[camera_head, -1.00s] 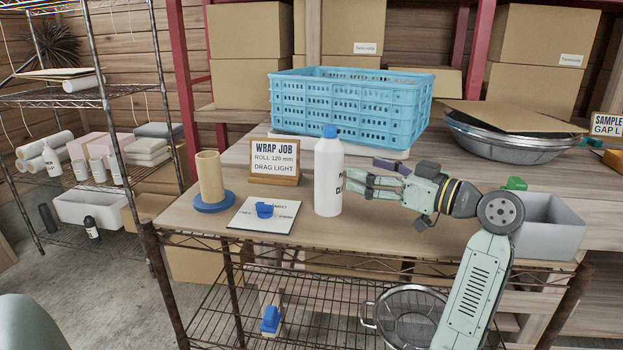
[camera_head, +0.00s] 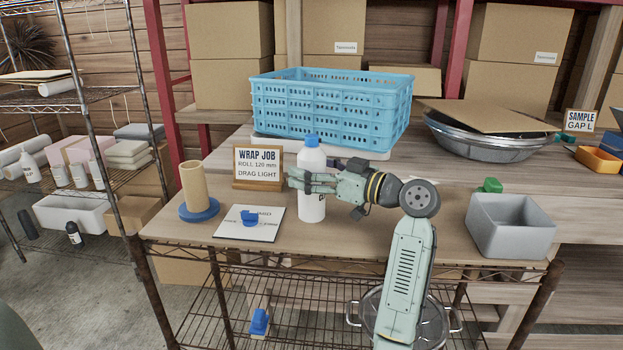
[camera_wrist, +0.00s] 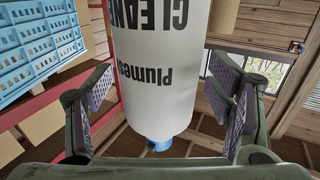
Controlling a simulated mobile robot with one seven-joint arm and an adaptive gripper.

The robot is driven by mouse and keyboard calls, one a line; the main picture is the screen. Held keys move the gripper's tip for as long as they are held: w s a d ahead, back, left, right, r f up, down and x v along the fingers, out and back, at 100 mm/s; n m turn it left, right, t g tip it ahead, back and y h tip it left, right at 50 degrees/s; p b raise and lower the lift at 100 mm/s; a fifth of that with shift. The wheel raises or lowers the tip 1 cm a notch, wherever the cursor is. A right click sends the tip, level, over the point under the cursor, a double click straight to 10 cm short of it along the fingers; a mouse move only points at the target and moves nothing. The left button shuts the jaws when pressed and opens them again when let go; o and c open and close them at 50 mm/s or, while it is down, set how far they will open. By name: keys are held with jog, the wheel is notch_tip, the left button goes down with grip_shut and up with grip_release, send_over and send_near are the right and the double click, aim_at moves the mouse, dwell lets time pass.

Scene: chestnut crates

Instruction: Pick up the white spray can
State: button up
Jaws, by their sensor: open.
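The white spray can (camera_head: 312,205) with a blue cap stands upright on the wooden table top, right of the white card. In the wrist view the can (camera_wrist: 160,70) fills the middle, with printed lettering on its side and its blue cap low in the picture. My gripper (camera_head: 305,181) is at the can's upper body, reaching in from the right. In the wrist view my gripper (camera_wrist: 165,105) is open, with one finger on each side of the can. A gap shows beside the right finger; contact at the left finger cannot be told.
A cardboard tube on a blue base (camera_head: 198,190), a card with a blue item (camera_head: 270,228) and the WRAP JOB sign (camera_head: 257,168) stand left of the can. A blue crate (camera_head: 330,110) is behind.

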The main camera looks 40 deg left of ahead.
jog(key=shift+c, duration=0.5)
jog(key=c, duration=1.5)
